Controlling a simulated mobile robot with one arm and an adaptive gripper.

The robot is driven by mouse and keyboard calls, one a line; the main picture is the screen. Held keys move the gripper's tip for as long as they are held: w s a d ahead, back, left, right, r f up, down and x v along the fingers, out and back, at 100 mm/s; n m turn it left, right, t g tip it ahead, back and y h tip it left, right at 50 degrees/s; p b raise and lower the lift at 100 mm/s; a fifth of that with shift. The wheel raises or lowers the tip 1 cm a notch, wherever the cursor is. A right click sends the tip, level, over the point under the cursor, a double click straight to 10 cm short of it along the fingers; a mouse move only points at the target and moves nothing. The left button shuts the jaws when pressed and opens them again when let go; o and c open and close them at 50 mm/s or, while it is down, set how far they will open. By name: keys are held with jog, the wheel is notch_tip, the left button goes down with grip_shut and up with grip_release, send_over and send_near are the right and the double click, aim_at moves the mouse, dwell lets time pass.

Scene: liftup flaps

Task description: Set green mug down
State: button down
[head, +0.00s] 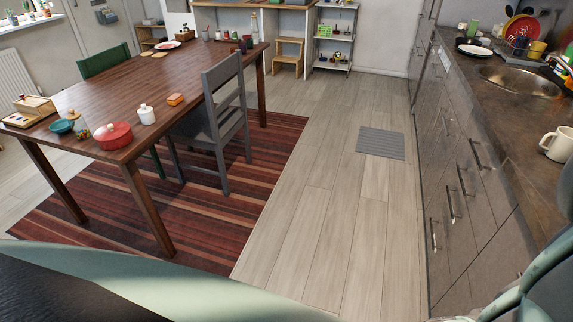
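I cannot make out a green mug for certain in the head view. A cream-white mug (557,145) stands upright on the dark countertop (505,115) at the right edge. A small green object (474,26) stands at the far end of that counter, too small to tell what it is. Pale green and dark parts of my own body show at the bottom left and bottom right. My gripper's fingers are not in view, so I cannot see whether it holds anything.
A wooden table (150,82) at left carries a red pot (113,136), a white jar (146,115) and a teal bowl (61,127). A grey chair (222,110) stands beside it on a striped rug (215,205). The counter has a sink (522,82).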

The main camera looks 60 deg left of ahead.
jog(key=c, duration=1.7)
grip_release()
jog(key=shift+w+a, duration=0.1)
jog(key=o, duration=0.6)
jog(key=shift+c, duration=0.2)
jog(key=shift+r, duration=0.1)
